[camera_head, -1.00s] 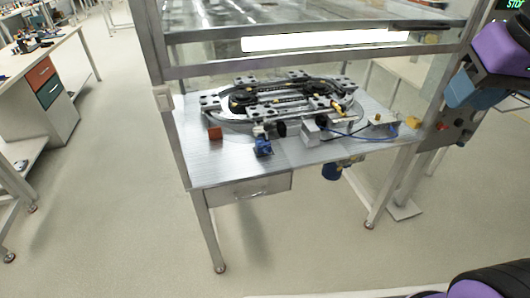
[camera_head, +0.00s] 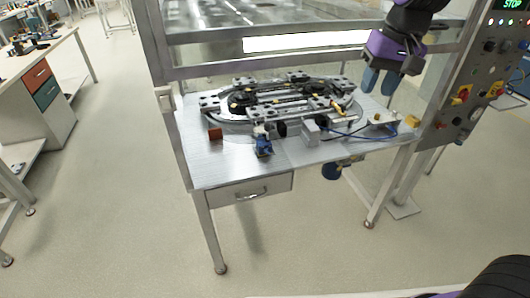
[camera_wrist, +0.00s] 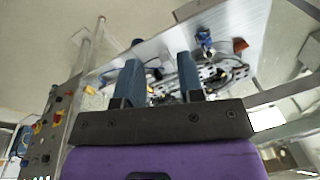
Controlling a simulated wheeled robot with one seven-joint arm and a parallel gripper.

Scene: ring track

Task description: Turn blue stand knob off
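A small blue stand (camera_head: 263,145) sits at the front edge of the metal table, left of its middle. It also shows in the wrist view (camera_wrist: 204,38), beyond the fingers. Its knob is too small to make out, so I cannot tell its setting. My gripper (camera_head: 380,80) has a purple body and two blue-grey fingers. It hangs above the right end of the table, well right of the blue stand. In the wrist view (camera_wrist: 158,78) the fingers are apart with nothing held between them.
An oval ring track (camera_head: 285,95) fills the table's middle. A control panel (camera_head: 470,100) and frame posts stand at the right.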

